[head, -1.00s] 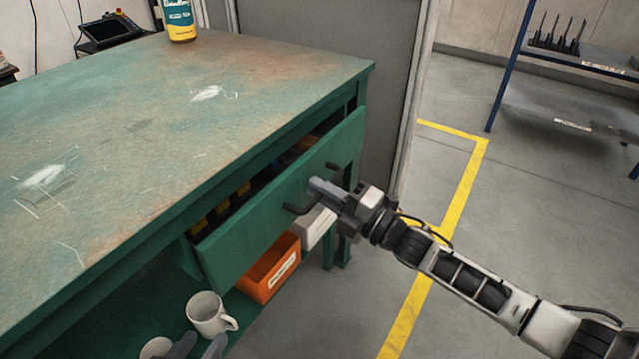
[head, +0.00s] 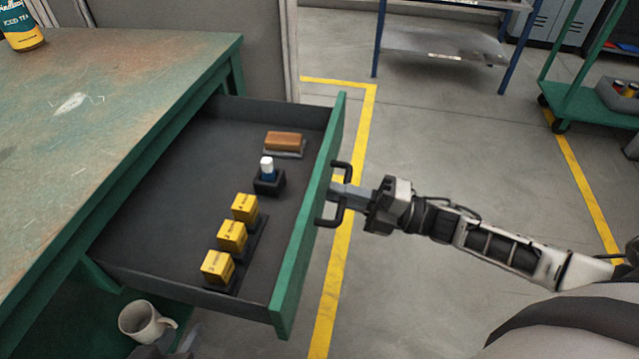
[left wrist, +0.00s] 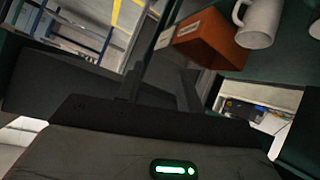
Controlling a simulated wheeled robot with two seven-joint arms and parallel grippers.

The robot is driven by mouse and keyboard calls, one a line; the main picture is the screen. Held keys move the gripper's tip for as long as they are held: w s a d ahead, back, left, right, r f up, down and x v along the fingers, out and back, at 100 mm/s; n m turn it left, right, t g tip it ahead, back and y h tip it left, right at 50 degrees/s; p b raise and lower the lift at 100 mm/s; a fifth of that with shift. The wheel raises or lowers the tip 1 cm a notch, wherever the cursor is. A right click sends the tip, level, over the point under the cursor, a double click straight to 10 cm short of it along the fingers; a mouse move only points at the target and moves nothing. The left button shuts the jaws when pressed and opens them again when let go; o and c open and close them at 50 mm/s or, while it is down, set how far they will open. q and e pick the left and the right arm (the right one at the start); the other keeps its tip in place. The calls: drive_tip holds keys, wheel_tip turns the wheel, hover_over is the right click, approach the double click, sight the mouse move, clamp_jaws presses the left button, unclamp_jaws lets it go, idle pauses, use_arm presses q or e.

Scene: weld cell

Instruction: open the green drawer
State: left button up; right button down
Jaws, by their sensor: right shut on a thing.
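The green drawer (head: 306,225) stands far out from the green workbench (head: 190,85) in the head view, its dark inside showing. My right gripper (head: 343,193) is shut on the black drawer handle (head: 328,221), at the middle of the drawer front. My left gripper (head: 168,348) shows only at the bottom edge of the head view, below the drawer and near the white mug (head: 141,322). Its two fingertips look apart with nothing between them.
The drawer holds several yellow boxes (head: 232,236), a white-capped bottle (head: 267,168) and a brown block (head: 283,141). An orange bin (left wrist: 209,45) shows in the left wrist view. A green cart (head: 590,100) stands far right. Floor right of the drawer is clear.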

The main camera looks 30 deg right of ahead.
use_arm(q)
drive_tip(key=shift+a+f, duration=0.1)
drive_tip(key=shift+a, duration=0.05)
use_arm(e)
drive_tip(key=shift+r+v, duration=0.1)
drive_tip(key=shift+v, duration=0.5)
drive_tip(key=shift+r+v, duration=0.15)
drive_tip(key=shift+v, duration=0.4)
drive_tip(key=c, duration=1.5)
unclamp_jaws()
drive_tip(key=shift+c, duration=0.2)
use_arm(q)
drive_tip(key=shift+s+f, duration=0.1)
drive_tip(key=shift+p, duration=0.3)
use_arm(e)
drive_tip(key=v, duration=1.6)
